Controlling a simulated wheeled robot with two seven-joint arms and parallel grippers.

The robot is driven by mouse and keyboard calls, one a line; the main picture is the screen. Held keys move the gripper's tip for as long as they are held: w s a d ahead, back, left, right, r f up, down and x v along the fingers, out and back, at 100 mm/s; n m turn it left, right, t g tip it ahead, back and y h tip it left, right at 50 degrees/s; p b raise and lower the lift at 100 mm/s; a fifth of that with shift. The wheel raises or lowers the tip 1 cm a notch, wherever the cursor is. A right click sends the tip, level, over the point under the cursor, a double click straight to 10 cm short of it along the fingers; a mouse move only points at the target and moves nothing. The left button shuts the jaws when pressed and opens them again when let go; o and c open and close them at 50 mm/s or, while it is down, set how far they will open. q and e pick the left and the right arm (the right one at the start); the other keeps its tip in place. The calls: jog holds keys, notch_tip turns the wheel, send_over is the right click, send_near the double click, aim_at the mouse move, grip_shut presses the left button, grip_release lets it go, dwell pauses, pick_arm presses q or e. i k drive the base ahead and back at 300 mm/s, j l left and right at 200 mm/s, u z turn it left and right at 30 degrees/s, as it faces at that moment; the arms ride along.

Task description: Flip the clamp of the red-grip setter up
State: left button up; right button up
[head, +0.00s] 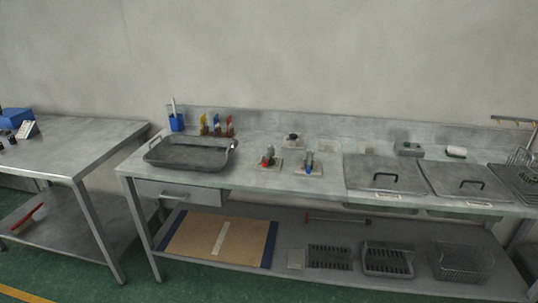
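The red-grip setter (269,157) is a small dark device with a red part at its lower front. It stands on a light base plate in the middle of the steel workbench (255,180), in the head view. A similar setter with a blue grip (309,163) stands just to its right. The clamp of the red-grip setter is too small to tell whether it is up or down. Neither of my grippers is in view.
A grey tray (190,152) is left of the setters. Behind are a blue cup (176,122) and several coloured-handled tools (216,125). Two lidded basins (384,175) are right. A small dark item on a plate (293,140) sits behind the setters. Another table (75,150) stands left.

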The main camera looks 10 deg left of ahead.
aim_at(268, 156)
jog(key=i+j, duration=0.2)
jog(key=i, duration=0.2)
jog(key=i+j, duration=0.2)
jog(key=i, duration=0.25)
jog(key=i+j, duration=0.2)
jog(key=i, duration=0.2)
jog(key=i+j, duration=0.2)
jog(key=i, duration=0.25)
jog(key=i+j, duration=0.2)
jog(key=i, duration=0.2)
